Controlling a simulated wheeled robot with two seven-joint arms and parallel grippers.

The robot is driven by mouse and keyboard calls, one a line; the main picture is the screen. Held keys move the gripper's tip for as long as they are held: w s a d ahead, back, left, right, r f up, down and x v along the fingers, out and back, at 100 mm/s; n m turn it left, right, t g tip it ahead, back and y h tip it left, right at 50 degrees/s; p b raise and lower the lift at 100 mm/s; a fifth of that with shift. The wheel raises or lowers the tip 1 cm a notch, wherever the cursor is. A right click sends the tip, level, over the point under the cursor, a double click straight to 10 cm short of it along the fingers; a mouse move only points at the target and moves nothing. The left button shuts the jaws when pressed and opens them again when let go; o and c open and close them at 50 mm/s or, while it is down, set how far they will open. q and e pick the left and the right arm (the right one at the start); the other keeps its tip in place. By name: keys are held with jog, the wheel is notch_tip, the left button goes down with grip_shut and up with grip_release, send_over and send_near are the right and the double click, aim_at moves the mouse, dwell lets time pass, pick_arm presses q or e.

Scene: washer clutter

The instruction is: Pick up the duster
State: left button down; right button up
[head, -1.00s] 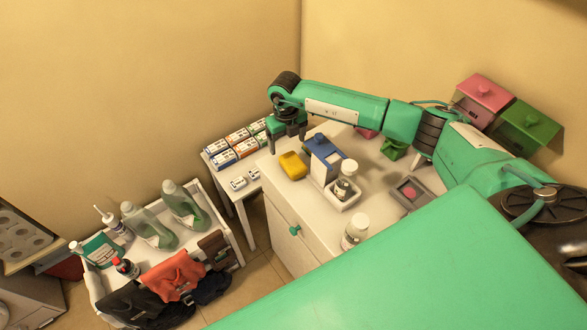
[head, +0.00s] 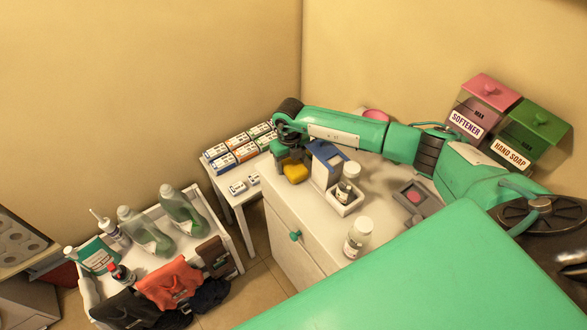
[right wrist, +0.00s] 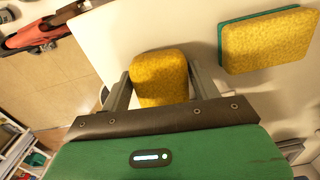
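No thing is labelled as the duster; a rounded yellow block (head: 295,172) on the white cabinet top is the thing at my right gripper (head: 288,160). In the right wrist view, this yellow block (right wrist: 160,88) sits between the two fingers of my right gripper (right wrist: 158,70). The fingers are spread, one on each side, and no clear grip on the block shows. A second yellow pad with a green backing (right wrist: 266,42) lies to the right in that view. My left gripper is out of view.
A blue-and-white holder (head: 326,158), a white tray with a bottle (head: 344,194) and another bottle (head: 358,238) stand close by on the cabinet (head: 310,235). Softener (head: 484,100) and hand soap (head: 527,130) boxes are at the back right. A small table with boxes (head: 238,150) stands left.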

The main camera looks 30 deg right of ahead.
aim_at(289, 161)
jog(key=c, duration=0.5)
jog(key=shift+c, duration=0.2)
jog(key=shift+r, duration=0.1)
jog(key=shift+r+b, duration=0.55)
jog(key=shift+b, duration=0.05)
jog(key=shift+a+r+b, duration=0.2)
jog(key=shift+r+b, duration=0.5)
jog(key=shift+r, duration=0.3)
jog(key=s+a+b, duration=0.2)
jog(key=a+b, duration=0.3)
jog(key=a, duration=1.2)
jog(key=shift+s+a, duration=0.2)
jog(key=shift+s, duration=0.05)
jog(key=shift+r, duration=0.1)
